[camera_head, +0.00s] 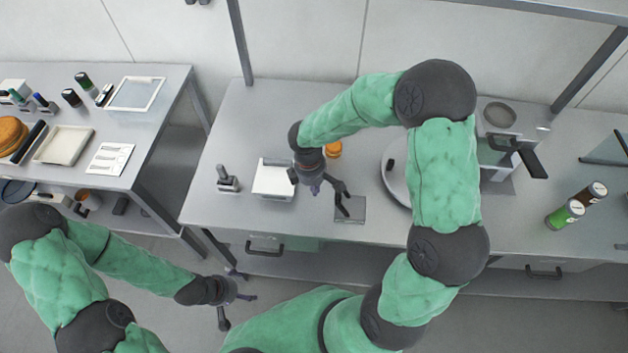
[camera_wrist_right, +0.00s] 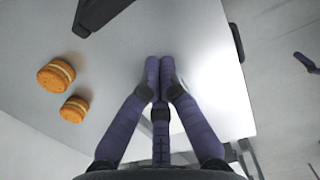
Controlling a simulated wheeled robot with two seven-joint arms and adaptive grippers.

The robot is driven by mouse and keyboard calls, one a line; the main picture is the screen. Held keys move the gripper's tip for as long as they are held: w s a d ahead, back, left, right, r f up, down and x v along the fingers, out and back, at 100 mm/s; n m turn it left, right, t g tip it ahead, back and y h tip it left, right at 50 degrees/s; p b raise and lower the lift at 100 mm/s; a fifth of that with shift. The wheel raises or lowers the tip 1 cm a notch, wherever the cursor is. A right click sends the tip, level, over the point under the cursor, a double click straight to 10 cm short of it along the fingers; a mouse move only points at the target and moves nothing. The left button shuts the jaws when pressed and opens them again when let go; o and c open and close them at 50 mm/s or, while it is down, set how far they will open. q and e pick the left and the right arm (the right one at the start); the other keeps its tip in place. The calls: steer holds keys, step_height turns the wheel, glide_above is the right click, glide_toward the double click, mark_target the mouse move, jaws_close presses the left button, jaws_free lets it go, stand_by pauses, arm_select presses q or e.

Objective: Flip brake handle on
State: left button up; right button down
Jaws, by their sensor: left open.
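A black handle (camera_head: 341,198), which looks like the brake handle, stands on a small grey square plate (camera_head: 357,214) near the front edge of the table. In the right wrist view a dark piece (camera_wrist_right: 97,14) at the top, partly cut off, appears to be the same handle. My right gripper (camera_head: 316,188) is just left of the handle in the head view, seemingly apart from it. Its fingertips (camera_wrist_right: 160,62) meet in the wrist view, with nothing seen between them. My left gripper (camera_head: 236,309) is open and empty, low in front of the table.
Orange filled rounds (camera_head: 333,148) lie behind my right gripper; two (camera_wrist_right: 56,76) show in the wrist view. A white tray-like box (camera_head: 273,180) and a small grey device (camera_head: 227,179) stand left. A round white piece (camera_head: 396,184) and a black-handled appliance (camera_head: 500,150) stand right.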

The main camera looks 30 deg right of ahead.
steer(key=d, duration=0.1)
steer(key=s+d+f, duration=0.1)
steer(key=s+d, duration=0.1)
steer(key=shift+d+f, duration=0.15)
steer(key=shift+f, duration=0.2)
steer(key=shift+s+d+r+p, duration=0.1)
steer(key=shift+p, duration=0.3)
